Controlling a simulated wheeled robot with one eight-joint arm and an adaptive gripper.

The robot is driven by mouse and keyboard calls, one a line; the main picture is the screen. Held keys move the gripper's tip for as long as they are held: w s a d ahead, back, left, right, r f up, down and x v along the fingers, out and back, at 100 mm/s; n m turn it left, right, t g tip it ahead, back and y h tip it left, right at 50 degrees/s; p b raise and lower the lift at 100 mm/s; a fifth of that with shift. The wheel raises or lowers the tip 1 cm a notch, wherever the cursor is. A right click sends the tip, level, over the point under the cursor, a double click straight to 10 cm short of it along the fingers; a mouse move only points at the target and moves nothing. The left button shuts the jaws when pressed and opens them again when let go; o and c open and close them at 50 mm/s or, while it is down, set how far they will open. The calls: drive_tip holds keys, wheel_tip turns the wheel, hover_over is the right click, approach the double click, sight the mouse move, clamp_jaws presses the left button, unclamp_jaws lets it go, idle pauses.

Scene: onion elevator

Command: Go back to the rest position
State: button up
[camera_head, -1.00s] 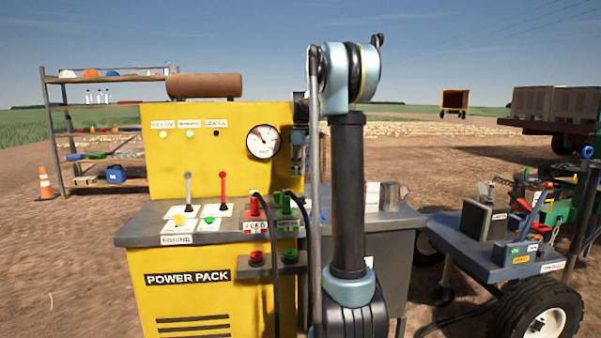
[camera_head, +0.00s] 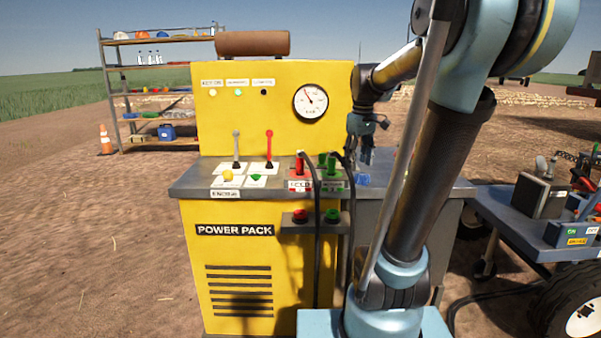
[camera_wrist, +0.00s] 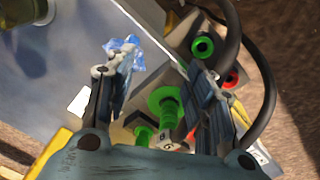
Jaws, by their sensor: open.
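My gripper (camera_head: 362,158) hangs over the right part of the power pack's grey top, just right of the green hose couplings (camera_head: 328,163). In the wrist view my gripper (camera_wrist: 158,85) has its two fingers spread apart, open and empty. A green coupling (camera_wrist: 165,103) shows between and beyond the fingers in that view. I cannot tell how close it is to them. The yellow power pack (camera_head: 240,265) stands in front of me. My raised arm hides part of its right side.
Red couplings (camera_head: 298,168) with a black hose (camera_head: 317,240) sit left of the green ones. Two levers (camera_head: 252,150) stand on the counter's left. A blue crumpled thing (camera_wrist: 122,50) lies near the left finger. A wheeled cart (camera_head: 520,215) is at right. Open ground lies at left.

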drive_tip(key=s+f+m+t, duration=0.1)
drive_tip(key=s+f+m, duration=0.5)
drive_tip(key=s+f, duration=1.3)
drive_tip(key=shift+s, duration=1.25)
drive_tip(key=shift+d, duration=0.1)
drive_tip(key=shift+w+f, duration=0.15)
drive_tip(key=shift+w, duration=0.3)
idle(1.1)
